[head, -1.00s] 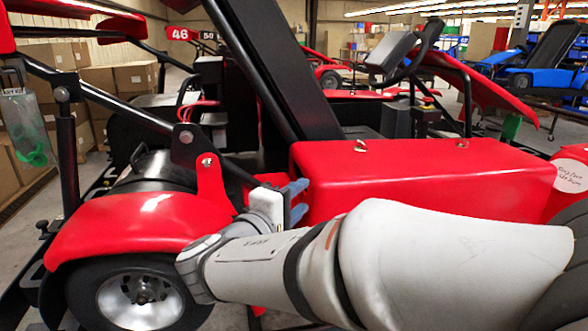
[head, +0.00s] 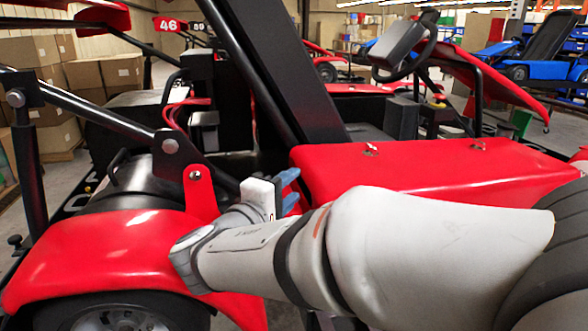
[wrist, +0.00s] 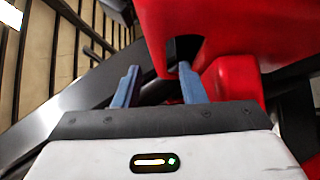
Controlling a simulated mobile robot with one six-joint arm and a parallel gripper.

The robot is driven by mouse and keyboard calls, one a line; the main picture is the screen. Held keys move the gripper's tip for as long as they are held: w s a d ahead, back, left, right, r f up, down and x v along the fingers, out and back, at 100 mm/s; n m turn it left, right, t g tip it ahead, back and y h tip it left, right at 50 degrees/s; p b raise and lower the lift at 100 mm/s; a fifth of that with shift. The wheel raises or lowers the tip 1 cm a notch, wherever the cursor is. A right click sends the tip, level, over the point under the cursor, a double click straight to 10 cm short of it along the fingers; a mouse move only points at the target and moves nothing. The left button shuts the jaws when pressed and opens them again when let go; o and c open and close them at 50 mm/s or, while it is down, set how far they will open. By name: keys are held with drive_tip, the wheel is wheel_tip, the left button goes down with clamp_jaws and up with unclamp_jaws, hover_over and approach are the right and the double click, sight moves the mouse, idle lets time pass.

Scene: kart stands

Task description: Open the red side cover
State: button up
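The red side cover (head: 440,180) is a long box-shaped panel on the kart's side, with two small metal fasteners (head: 370,150) on its top edge. It sits closed against the kart in the head view. The right finger reaches a dark notch in the red bodywork (wrist: 220,35). I cannot tell whether it touches.
A red fender (head: 125,260) over a wheel is left of my arm. Black frame bars (head: 270,70) rise behind my gripper. A steering wheel (head: 425,40) stands behind the cover. Cardboard boxes (head: 100,80) are at the back left, and a blue kart (head: 530,55) is at the back right.

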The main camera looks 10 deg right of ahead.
sight(304, 179)
drive_tip(key=x, duration=0.7)
drive_tip(key=shift+w+d, duration=0.15)
drive_tip(key=shift+d, duration=0.05)
drive_tip(key=shift+f, duration=0.1)
drive_tip(key=c, duration=0.7)
drive_tip(key=shift+f, duration=0.1)
clamp_jaws()
